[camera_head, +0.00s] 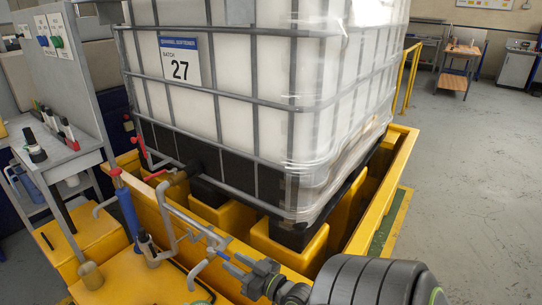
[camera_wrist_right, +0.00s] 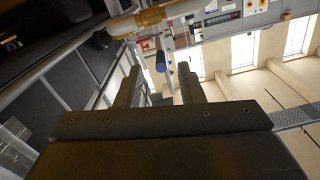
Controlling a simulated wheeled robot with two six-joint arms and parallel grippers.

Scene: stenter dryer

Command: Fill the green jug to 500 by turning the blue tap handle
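A small blue handle (camera_head: 223,255) sits at the lower end of a grey pipe in the head view. It also shows in the right wrist view as a blue cylinder (camera_wrist_right: 162,62). My right gripper (camera_head: 236,264) comes in from the lower right, its fingers close to the blue handle. In the wrist view my right gripper (camera_wrist_right: 158,88) has its two fingers apart, with the blue handle seen in the gap, near or beyond the tips. Contact cannot be told. I cannot make out a green jug or its level. My left gripper is not in view.
A caged white tank (camera_head: 255,85) labelled 27 stands in a yellow bund (camera_head: 395,180). A red-handled valve (camera_head: 143,150) and grey pipe (camera_head: 170,207) stand left of my gripper. A grey trolley (camera_head: 60,150) holds bottles at left. Grey floor (camera_head: 480,180) is clear at right.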

